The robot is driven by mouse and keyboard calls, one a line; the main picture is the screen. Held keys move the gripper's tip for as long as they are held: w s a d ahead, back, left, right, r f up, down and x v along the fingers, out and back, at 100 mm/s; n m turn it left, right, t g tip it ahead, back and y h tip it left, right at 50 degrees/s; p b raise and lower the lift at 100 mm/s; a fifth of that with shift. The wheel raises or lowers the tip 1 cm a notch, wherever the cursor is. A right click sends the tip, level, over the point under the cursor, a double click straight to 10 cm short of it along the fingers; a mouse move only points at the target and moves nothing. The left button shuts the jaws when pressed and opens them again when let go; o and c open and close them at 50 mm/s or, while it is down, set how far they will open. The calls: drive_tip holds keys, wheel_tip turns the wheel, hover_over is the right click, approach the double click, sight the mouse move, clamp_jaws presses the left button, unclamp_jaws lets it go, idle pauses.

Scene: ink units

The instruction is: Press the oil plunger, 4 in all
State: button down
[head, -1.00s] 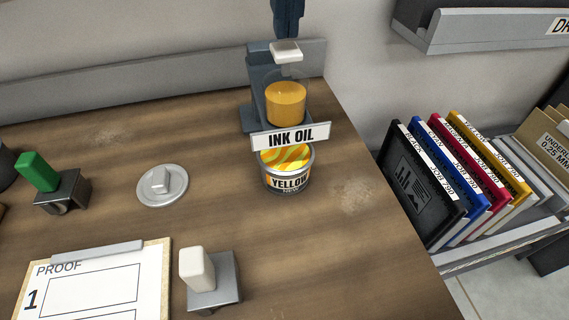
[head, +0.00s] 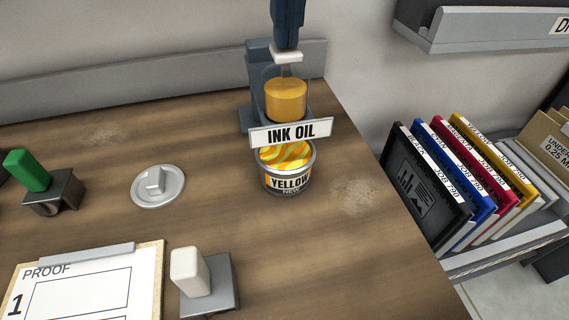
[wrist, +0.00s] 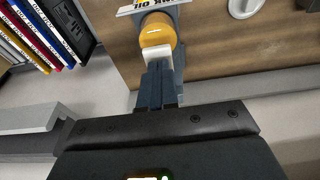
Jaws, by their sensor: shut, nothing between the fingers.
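The ink oil dispenser has a dark blue-grey stand, an orange oil container (head: 286,99) and a white sign reading INK OIL (head: 290,133). Its white plunger cap (head: 286,55) is above the container and also shows in the wrist view (wrist: 154,54). My gripper (head: 287,44) is shut and empty, its dark blue fingers pointing down at the cap. The fingertips look to be on the cap's top; they also show in the wrist view (wrist: 160,66). A tin marked YELLOW (head: 288,182) with yellow swirled ink stands open under the sign.
A grey round lid (head: 158,187), a green-handled tool (head: 30,171), a white-handled block (head: 190,272) and a PROOF board (head: 85,285) lie to the left and front. Coloured folders (head: 470,170) stand in a rack at right. A grey shelf (head: 480,30) hangs upper right.

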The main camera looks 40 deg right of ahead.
drive_tip(key=shift+r+p, duration=0.7)
drive_tip(key=shift+r, duration=0.5)
drive_tip(key=shift+f, duration=0.15)
drive_tip(key=shift+f+b, duration=1.15)
drive_tip(key=shift+b, duration=0.25)
drive_tip(key=shift+r, duration=0.1)
drive_tip(key=shift+r+p, duration=0.75)
drive_tip(key=shift+r, duration=0.45)
